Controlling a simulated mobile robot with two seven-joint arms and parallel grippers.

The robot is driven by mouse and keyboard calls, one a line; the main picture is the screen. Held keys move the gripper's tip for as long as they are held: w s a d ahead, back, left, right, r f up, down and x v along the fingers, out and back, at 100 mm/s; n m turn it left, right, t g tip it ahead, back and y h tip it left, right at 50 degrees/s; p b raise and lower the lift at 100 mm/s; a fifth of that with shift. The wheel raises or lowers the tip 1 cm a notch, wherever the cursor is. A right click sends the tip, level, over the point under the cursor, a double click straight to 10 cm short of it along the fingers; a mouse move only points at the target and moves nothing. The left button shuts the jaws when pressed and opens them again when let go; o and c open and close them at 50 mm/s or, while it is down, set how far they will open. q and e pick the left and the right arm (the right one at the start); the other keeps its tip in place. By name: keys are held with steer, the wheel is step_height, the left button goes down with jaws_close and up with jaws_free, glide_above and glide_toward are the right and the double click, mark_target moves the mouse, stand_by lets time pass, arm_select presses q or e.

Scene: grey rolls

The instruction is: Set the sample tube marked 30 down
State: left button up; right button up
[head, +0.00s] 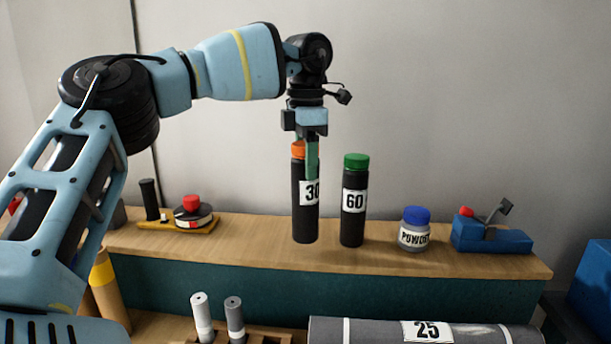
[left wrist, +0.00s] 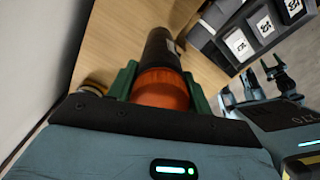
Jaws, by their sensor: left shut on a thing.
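The sample tube marked 30 (head: 304,216) is black with an orange cap and a white label. It is upright at the wooden shelf (head: 262,250); I cannot tell whether its base touches the wood. My left gripper (head: 306,150) points down from above and is shut on the tube at its orange cap. In the left wrist view the orange cap (left wrist: 160,90) sits between the green fingers, with the black body beyond it.
A black tube marked 60 (head: 353,205) with a green cap stands close right. A powder jar (head: 414,236) and a blue device (head: 490,236) are farther right. A device with a red knob (head: 192,212) is left.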

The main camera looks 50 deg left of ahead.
arm_select(q)
steer(key=shift+f, duration=1.75)
steer(key=shift+w+f, duration=0.1)
steer(key=shift+f, duration=0.05)
steer(key=o, duration=1.3)
step_height(320, 180, up, 12)
steer(key=shift+r+p, duration=0.15)
steer(key=shift+p, duration=0.2)
